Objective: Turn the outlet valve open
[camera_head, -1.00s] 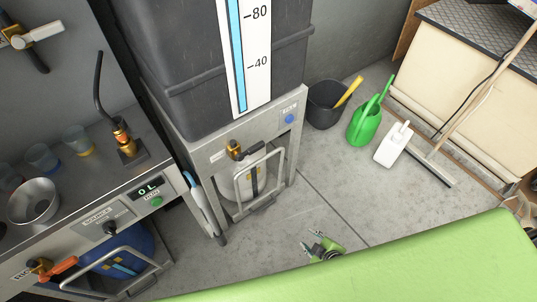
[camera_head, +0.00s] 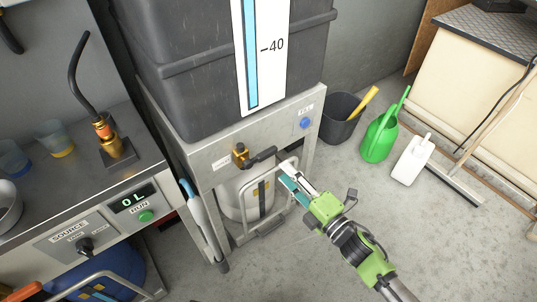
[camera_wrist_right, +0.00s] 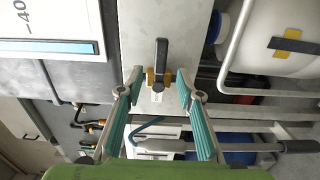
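The outlet valve (camera_head: 240,155) is a brass fitting on the grey metal stand below the dark tank. Its black lever handle (camera_head: 263,156) points right in the head view. My right gripper (camera_head: 288,175) is just right of and below the lever's end, in front of the stand. In the right wrist view my right gripper (camera_wrist_right: 160,78) is open, its teal-padded fingers apart and empty. There the brass valve (camera_wrist_right: 151,77) and black lever (camera_wrist_right: 161,55) appear between and beyond the fingertips, with no visible contact. My left gripper is not in view.
A bench with a 0 L display (camera_head: 132,197) is at left. A black bucket (camera_head: 340,128), green watering can (camera_head: 380,138) and white jug (camera_head: 412,158) stand on the floor at right.

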